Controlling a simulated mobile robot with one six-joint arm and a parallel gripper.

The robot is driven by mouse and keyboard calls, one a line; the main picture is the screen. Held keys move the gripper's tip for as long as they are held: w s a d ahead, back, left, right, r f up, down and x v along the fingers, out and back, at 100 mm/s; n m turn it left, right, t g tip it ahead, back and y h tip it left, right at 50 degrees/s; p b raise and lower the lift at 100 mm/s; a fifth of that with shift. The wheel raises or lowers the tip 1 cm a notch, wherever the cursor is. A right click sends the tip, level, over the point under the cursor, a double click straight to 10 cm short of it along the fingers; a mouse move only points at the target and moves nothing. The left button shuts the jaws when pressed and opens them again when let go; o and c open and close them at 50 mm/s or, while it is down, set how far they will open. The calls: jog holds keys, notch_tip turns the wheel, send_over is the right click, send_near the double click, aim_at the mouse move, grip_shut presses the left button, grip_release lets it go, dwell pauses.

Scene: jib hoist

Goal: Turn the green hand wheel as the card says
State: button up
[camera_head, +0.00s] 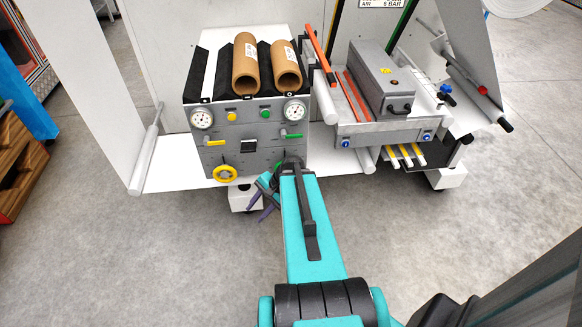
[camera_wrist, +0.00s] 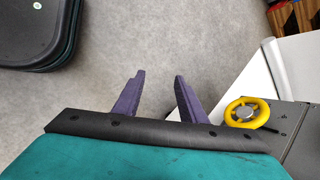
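The grey control panel (camera_head: 236,163) in the head view carries a yellow hand wheel (camera_head: 225,174) at its lower left. At its lower right, a small bit of green (camera_head: 279,168) shows beside my arm; it may be the green hand wheel, mostly hidden by my wrist. My gripper (camera_head: 258,209) points down and left, in front of the panel's lower edge. In the wrist view my gripper (camera_wrist: 158,77) has its purple fingers apart with only floor between them. The yellow wheel (camera_wrist: 247,112) is to their right there. I cannot make out a readable card.
The panel also has gauges (camera_head: 202,118), a yellow lever (camera_head: 215,142), a green lever (camera_head: 292,135) and buttons. Cardboard rolls (camera_head: 245,65) lie above. A grey machine unit (camera_head: 380,80) stands to the right. The floor (camera_head: 120,250) at left front is clear.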

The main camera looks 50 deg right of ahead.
jog(key=s+d+r+m+t+h+b, duration=0.1)
jog(key=s+d+r+m+t+b, duration=0.1)
jog(key=d, duration=0.6)
jog(key=s+d+r+m+t+h+b, duration=0.1)
jog(key=s+d+r+m+t+b, duration=0.1)
jog(key=d+r+m, duration=0.2)
jog(key=s+d+r+m+t+h+b, duration=0.1)
jog(key=d+r, duration=0.5)
jog(key=d, duration=0.6)
jog(key=shift+s+d+m+t+h+b, duration=0.25)
jog(key=shift+s+m+t+h+b, duration=0.25)
jog(key=shift+m+t, duration=0.45)
jog(key=shift+w, duration=0.15)
jog(key=x, duration=1.3)
jog(key=shift+w+a+f+b, duration=0.2)
jog(key=shift+a+f+b, duration=0.05)
jog(key=shift+f+b, duration=0.1)
jog(key=shift+c, duration=0.5)
